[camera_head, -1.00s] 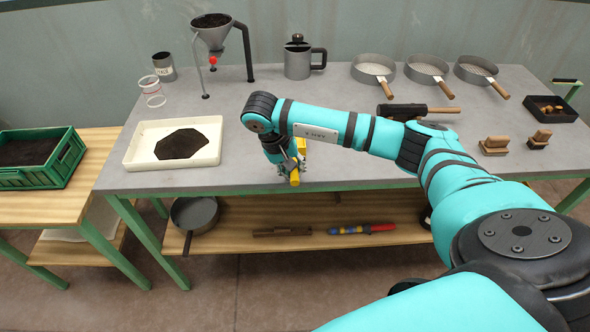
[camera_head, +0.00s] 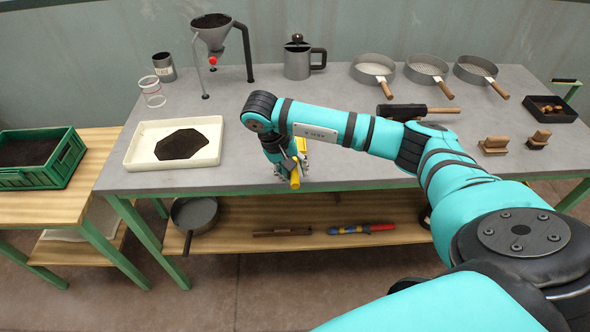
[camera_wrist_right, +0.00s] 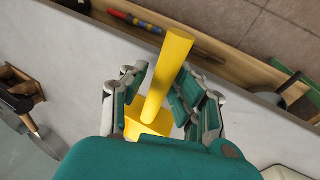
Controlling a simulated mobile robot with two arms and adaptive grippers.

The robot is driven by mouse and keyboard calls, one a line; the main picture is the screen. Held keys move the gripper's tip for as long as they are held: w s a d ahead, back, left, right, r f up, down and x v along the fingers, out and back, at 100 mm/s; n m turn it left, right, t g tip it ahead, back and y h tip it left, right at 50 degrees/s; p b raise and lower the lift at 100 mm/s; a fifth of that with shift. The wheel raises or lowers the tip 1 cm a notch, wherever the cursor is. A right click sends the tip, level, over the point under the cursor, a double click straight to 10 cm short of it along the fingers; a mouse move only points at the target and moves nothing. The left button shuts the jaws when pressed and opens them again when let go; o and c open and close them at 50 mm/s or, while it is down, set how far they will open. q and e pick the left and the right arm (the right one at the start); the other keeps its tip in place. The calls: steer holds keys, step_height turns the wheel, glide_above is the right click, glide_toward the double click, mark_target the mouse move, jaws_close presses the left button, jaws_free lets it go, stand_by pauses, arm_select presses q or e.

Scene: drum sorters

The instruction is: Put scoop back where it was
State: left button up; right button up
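The yellow scoop (camera_head: 295,179) is at the front edge of the grey table, below my right gripper (camera_head: 292,168). In the right wrist view, its handle (camera_wrist_right: 166,72) stands between the two fingers of my right gripper (camera_wrist_right: 158,88), with its bowl (camera_wrist_right: 148,122) partly hidden behind the handle and the wrist. A gap shows on each side of the handle, so the fingers are open around it. The scoop seems to rest on the tabletop. My left gripper is not in view.
A white tray (camera_head: 131,158) of dark soil lies left of my gripper. A funnel stand (camera_head: 245,55), metal pot (camera_head: 298,60) and several sieves (camera_head: 427,66) stand at the back. A mallet (camera_head: 400,112) and wooden stamps (camera_head: 494,146) lie right. The tabletop around the scoop is mostly clear.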

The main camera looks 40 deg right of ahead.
steer(key=v, duration=1.2)
